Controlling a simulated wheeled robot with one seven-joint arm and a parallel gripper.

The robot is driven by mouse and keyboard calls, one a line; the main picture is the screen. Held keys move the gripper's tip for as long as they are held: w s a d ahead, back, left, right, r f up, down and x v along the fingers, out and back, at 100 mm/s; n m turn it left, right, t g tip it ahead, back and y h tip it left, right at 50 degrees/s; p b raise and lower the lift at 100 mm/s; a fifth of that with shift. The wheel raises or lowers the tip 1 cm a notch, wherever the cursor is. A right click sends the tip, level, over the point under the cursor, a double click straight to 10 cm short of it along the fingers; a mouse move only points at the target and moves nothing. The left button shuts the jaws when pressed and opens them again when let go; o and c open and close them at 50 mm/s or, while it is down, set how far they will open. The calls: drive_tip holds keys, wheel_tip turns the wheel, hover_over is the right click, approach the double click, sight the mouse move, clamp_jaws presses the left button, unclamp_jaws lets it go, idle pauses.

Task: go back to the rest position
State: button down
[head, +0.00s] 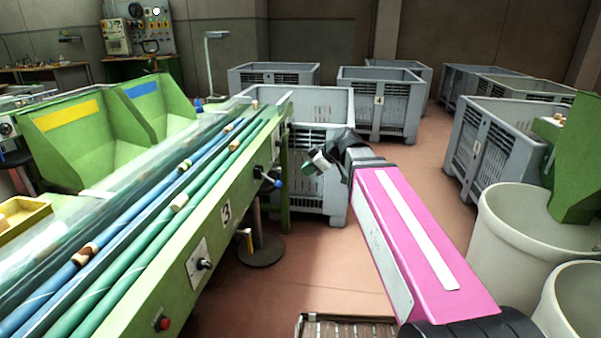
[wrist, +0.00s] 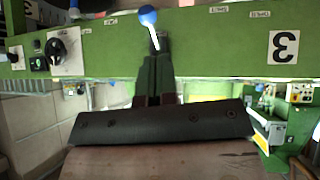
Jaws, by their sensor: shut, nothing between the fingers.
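My gripper (head: 308,166) is at the end of my pink arm, which reaches forward from the lower right in the head view. It hangs in the air just right of the green sorting machine's side panel (head: 226,212). In the wrist view, the dark fingers of my gripper (wrist: 156,62) are together with nothing between them. They point at the green panel. A blue-knobbed lever (wrist: 147,15) shows just beyond the fingertips; its blue knob also shows in the head view (head: 279,183). I cannot tell whether the fingers touch it.
Corks (head: 179,203) lie along the machine's green and blue rollers. Grey crates (head: 378,115) stand behind and to the right. A pale bin (head: 520,230) stands at the right. The brown floor (head: 300,265) between machine and arm is mostly clear, except a round stand base (head: 262,252).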

drive_tip(key=shift+d, duration=0.1)
drive_tip(key=s+d+f+m+g+h, duration=0.1)
drive_tip(key=s+d+f+m+h, duration=0.2)
drive_tip(key=d+f+m, duration=0.2)
drive_tip(key=s+d+f+m+g+h, duration=0.1)
drive_tip(key=s+d+f+m+h, duration=0.2)
drive_tip(key=d+f, duration=0.7)
drive_tip(key=s+d+f+m+h, duration=0.2)
drive_tip(key=s+d+f+m, duration=0.2)
drive_tip(key=d+f+m, duration=0.4)
wheel_tip(320, 180, down, 5)
drive_tip(key=shift+s+d+r+g+h, duration=0.1)
drive_tip(key=shift+s+d+g+h, duration=0.2)
drive_tip(key=shift+g+h, duration=0.1)
